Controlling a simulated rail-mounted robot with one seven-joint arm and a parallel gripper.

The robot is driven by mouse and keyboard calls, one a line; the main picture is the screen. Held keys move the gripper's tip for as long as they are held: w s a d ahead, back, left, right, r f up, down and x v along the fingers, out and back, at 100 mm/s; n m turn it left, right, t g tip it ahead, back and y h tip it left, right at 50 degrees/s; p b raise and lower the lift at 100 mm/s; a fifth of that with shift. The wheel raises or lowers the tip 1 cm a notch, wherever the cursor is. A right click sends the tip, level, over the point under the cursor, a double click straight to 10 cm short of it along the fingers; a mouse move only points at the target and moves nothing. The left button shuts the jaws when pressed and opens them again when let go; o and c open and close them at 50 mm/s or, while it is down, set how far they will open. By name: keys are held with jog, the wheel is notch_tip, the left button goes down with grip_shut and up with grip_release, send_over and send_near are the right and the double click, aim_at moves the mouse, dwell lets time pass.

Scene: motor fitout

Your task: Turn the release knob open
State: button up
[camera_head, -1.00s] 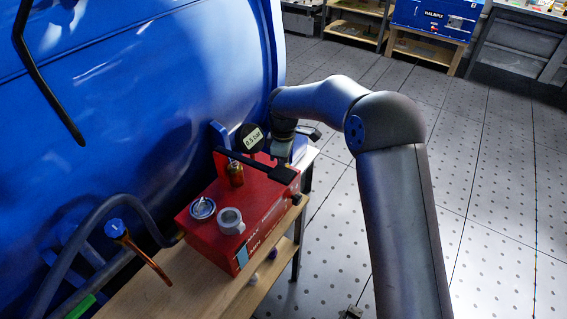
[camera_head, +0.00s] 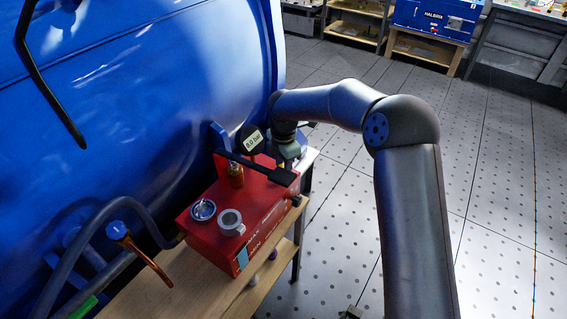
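The red pump box (camera_head: 222,238) stands on a wooden bench beside the big blue tank. A black lever (camera_head: 255,166) runs across its top, in front of a round gauge (camera_head: 252,139) with a bar reading on a pale label. I cannot clearly pick out the release knob; a small dark fitting (camera_head: 296,200) shows at the box's right end. My gripper (camera_head: 289,160) points down just behind the lever's right end, at the far end of the box. The lever and box hide its fingertips, so its opening and any contact do not show.
The blue tank (camera_head: 150,90) fills the left side. A grey hose (camera_head: 90,222) and an orange-brown handle with a blue cap (camera_head: 140,255) are at lower left. The wooden bench (camera_head: 165,300) carries the box. The floor (camera_head: 500,210) on the right is clear.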

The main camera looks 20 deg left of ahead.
jog(key=shift+n, duration=0.4)
jog(key=o, duration=1)
jog(key=shift+c, duration=0.2)
jog(key=shift+r, duration=0.15)
notch_tip(320, 180, up, 17)
jog(key=b, duration=0.1)
jog(key=shift+r, duration=0.1)
